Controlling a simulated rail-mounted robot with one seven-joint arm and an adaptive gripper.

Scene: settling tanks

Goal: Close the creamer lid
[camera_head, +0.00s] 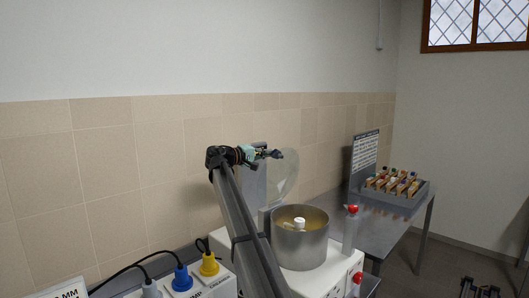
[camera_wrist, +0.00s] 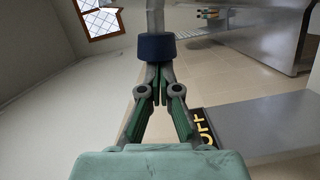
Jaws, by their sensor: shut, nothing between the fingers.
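The creamer is a white cabinet (camera_head: 330,275) with a round metal bowl (camera_head: 300,250) on top, and a white piece stands up inside the bowl. Its clear round lid (camera_head: 290,172) stands raised, nearly upright, behind the bowl, so the bowl is uncovered. My gripper (camera_head: 277,154) is up at the lid's upper left, overlapping it in the head view; I cannot tell whether they touch. In the wrist view my gripper's fingers (camera_wrist: 157,76) meet at their tips, shut and empty. A dark blue cylinder (camera_wrist: 156,46) on a grey stem appears just beyond the tips.
Red-topped parts (camera_head: 352,210) stand at the creamer's right. A metal table (camera_head: 385,225) with a grey rack of bottles (camera_head: 420,200) and a sign is farther right. Blue (camera_head: 181,278) and yellow plugs (camera_head: 209,264) with black cables are at front left. A tiled wall runs behind.

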